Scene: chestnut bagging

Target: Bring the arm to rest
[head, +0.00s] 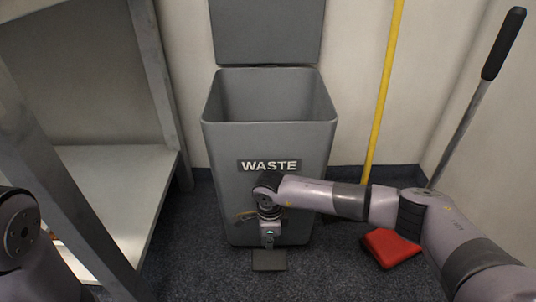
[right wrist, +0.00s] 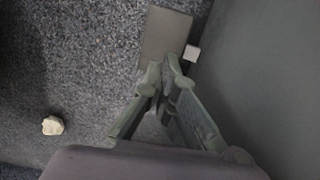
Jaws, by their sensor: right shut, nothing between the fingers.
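My right arm reaches in from the right in the head view and bends down in front of the waste bin (head: 225,150). My right gripper (head: 268,241) points down, low in front of the bin and just above its pedal (head: 269,261). In the right wrist view the gripper (right wrist: 164,72) is shut and empty, its tips close to the pedal (right wrist: 166,32) in the picture; I cannot tell whether they touch it. Part of my left arm shows at the left edge of the head view. My left gripper is out of view.
The bin's lid (head: 267,30) stands open. A metal shelf (head: 125,190) is on the left. A yellow pole (head: 383,90), a black-handled tool (head: 480,95) and a red piece (head: 390,248) are on the right. A small pale lump (right wrist: 53,125) lies on the floor.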

